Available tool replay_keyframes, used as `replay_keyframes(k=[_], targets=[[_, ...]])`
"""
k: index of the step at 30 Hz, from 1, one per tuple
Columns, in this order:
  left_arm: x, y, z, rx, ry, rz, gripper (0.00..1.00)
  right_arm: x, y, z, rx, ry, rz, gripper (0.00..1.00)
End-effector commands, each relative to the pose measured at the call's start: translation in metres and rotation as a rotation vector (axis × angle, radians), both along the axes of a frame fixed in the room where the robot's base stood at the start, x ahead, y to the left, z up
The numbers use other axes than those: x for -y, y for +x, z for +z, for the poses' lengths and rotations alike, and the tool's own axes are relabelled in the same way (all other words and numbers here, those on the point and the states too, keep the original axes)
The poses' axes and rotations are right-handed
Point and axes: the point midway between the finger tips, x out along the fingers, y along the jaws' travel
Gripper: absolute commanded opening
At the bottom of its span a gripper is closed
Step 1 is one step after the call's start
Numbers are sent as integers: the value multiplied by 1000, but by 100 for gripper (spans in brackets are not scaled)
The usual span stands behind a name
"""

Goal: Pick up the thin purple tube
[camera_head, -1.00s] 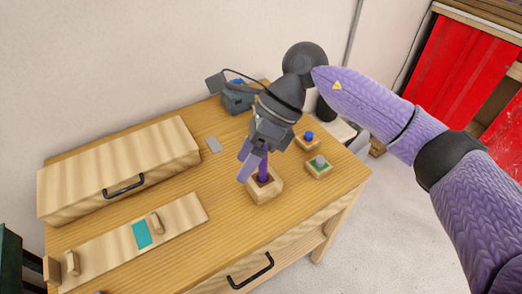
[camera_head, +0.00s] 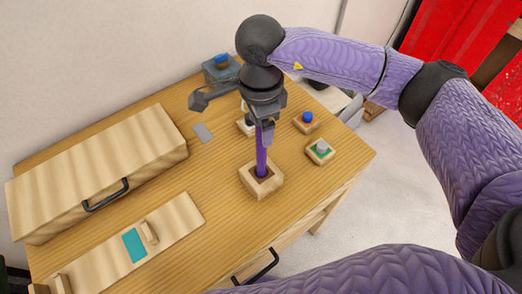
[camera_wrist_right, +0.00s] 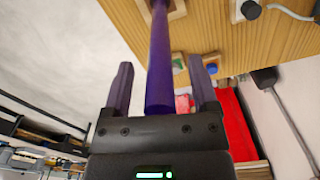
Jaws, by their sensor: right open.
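The thin purple tube (camera_head: 261,162) stands upright in the square wooden holder (camera_head: 273,185) on the table. In the right wrist view the tube (camera_wrist_right: 159,65) runs between the two fingers of my right gripper (camera_wrist_right: 160,85), with a gap on each side. In the head view my right gripper (camera_head: 264,130) is above the holder, over the tube's upper part, and hides its top. The gripper is open around the tube. My left gripper is not in view.
Small wooden blocks with a blue knob (camera_head: 308,118) and a grey knob (camera_head: 322,147) stand right of the holder. A wooden box (camera_head: 95,165) and a sliding-panel board (camera_head: 180,215) lie to the left. A blue-grey device (camera_head: 218,68) stands behind.

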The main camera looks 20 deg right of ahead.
Motion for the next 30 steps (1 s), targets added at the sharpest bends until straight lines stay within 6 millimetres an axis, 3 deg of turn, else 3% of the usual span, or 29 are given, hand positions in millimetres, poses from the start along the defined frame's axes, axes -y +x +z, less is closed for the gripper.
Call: replay_keyframes(k=[7, 18, 30], targets=[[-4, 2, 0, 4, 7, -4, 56, 0, 0, -4, 1, 1, 0, 75], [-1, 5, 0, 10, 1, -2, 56, 0, 0, -4, 1, 1, -1, 0], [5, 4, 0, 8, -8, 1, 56, 0, 0, -4, 1, 2, -1, 0]])
